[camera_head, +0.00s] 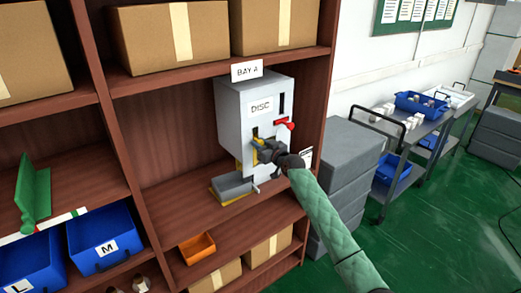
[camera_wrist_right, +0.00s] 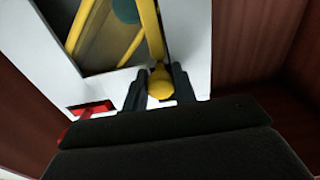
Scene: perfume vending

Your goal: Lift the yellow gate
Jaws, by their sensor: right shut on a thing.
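The white dispenser box (camera_head: 240,118), labelled DISC, stands on the shelf under the BAY A sign. The yellow gate (camera_head: 262,140) shows as a small yellow part on its front, partly hidden by my right gripper (camera_head: 264,147). In the right wrist view, yellow bars of the gate (camera_wrist_right: 148,32) cross a dark opening and end in a round yellow knob (camera_wrist_right: 160,84). My right gripper (camera_wrist_right: 161,88) is shut on this knob, one dark finger on each side. My left gripper is not in view.
A red lever (camera_head: 284,124) sits on the box's front, above the gripper. A grey block on a yellow base (camera_head: 231,187) lies at the box's foot. An orange bin (camera_head: 197,248) is on the shelf below. Blue bins (camera_head: 104,238) stand left. Shelf uprights flank the box.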

